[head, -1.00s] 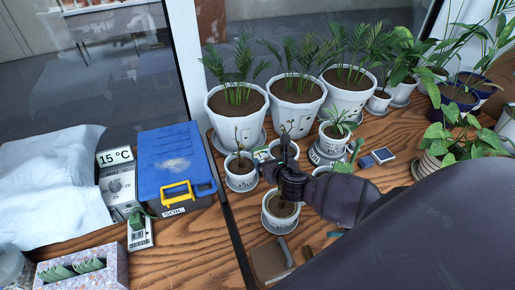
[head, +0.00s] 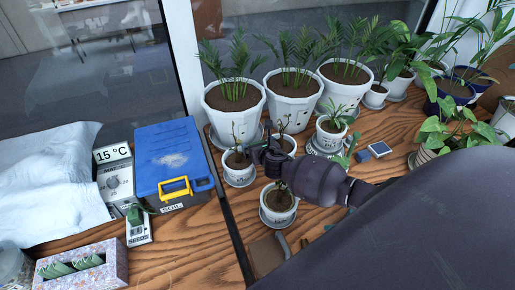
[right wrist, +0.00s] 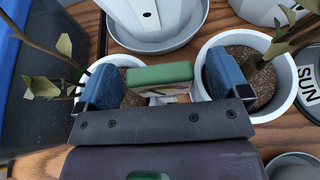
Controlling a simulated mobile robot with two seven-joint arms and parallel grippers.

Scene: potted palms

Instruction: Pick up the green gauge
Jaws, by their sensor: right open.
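The green gauge (right wrist: 160,74) shows in the right wrist view as a block with a green top and a pale front, between two small white pots. In the head view it is hidden behind my right gripper. My right gripper (right wrist: 163,84) is open, with a blue-padded finger on either side of the gauge. Gaps show between the fingers and the gauge, and I cannot tell the depth between them. In the head view the right gripper (head: 267,150) is above the small pots. My left gripper is not in view.
Small pots stand close by, one at left (head: 238,177), one in front (head: 278,216) and one at right (head: 330,140). Large white palm pots (head: 235,115) stand behind. A blue soil box (head: 165,150) is at left.

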